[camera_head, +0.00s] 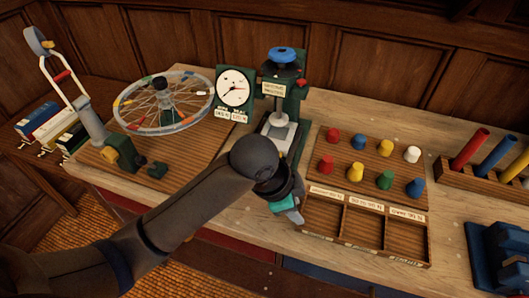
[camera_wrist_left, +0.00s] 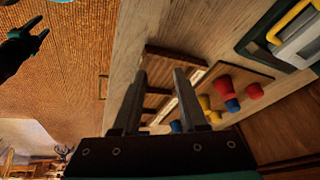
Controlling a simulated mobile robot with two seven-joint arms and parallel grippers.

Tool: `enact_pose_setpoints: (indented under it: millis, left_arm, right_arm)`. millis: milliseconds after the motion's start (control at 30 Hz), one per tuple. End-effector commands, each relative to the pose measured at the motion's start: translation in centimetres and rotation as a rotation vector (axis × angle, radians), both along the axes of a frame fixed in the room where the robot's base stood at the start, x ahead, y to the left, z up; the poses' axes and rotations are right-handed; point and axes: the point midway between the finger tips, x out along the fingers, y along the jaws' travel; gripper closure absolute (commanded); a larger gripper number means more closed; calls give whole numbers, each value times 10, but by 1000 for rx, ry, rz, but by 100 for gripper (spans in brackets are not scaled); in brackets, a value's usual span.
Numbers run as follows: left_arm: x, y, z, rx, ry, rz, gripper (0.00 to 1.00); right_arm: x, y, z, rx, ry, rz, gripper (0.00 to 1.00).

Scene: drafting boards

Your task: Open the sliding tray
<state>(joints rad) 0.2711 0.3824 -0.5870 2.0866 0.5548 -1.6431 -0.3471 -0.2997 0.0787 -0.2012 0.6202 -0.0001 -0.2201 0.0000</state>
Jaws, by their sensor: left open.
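A wooden tray (camera_head: 342,246) with three open compartments and paper labels along its back edge lies at the front of the peg board in the head view. It also shows beyond my fingers in the left wrist view (camera_wrist_left: 154,78). Which part slides is not clear to me. My left gripper (camera_head: 292,212) is over the tray's left end, its fingertips partly hidden by the wrist. In the left wrist view its two fingers (camera_wrist_left: 160,76) stand apart with nothing between them. What seems to be my right gripper (camera_wrist_left: 28,42) hangs over the floor there, its jaws unclear.
Several coloured pegs stand on the board (camera_head: 341,176) behind the tray. A green press (camera_head: 283,100), a dial (camera_head: 235,88) and a spoked wheel (camera_head: 163,103) stand behind and left. Coloured tubes (camera_head: 469,150) and a blue device (camera_head: 497,258) are on the right.

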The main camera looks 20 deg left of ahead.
Motion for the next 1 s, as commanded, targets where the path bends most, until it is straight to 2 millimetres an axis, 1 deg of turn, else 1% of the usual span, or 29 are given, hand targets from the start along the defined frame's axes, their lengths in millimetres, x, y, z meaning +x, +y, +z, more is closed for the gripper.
enact_pose_setpoints:
  millis: [33,167,267,400,533,600,700,800,900,1000]
  left_arm:
    - [13,3,7,34,-14,-53,58]
    - [36,12,22,116,-22,-181,58]
    - [54,25,36,183,-22,-258,58]
    - [80,50,61,271,-13,-336,58]
    - [99,76,87,337,2,-374,58]
    - [107,87,100,359,8,-385,58]
    - [114,100,114,382,18,-393,58]
    - [118,108,122,393,23,-395,58]
    - [119,111,123,396,27,-399,58]
    - [121,112,114,396,29,-399,58]
  right_arm:
    - [0,-1,0,-1,0,1,50]
    - [1,-1,0,-2,-1,1,50]
    - [1,-1,0,-2,-1,1,50]
    - [1,-2,0,-2,-1,0,50]
    - [1,-2,0,-2,-1,0,50]
    - [1,-2,0,-2,-1,0,50]
    - [1,-2,0,-2,-1,0,50]
    - [1,-2,0,-3,-2,0,50]
    - [1,-2,-1,-3,-2,-1,50]
    - [1,-2,-2,-3,-1,-1,50]
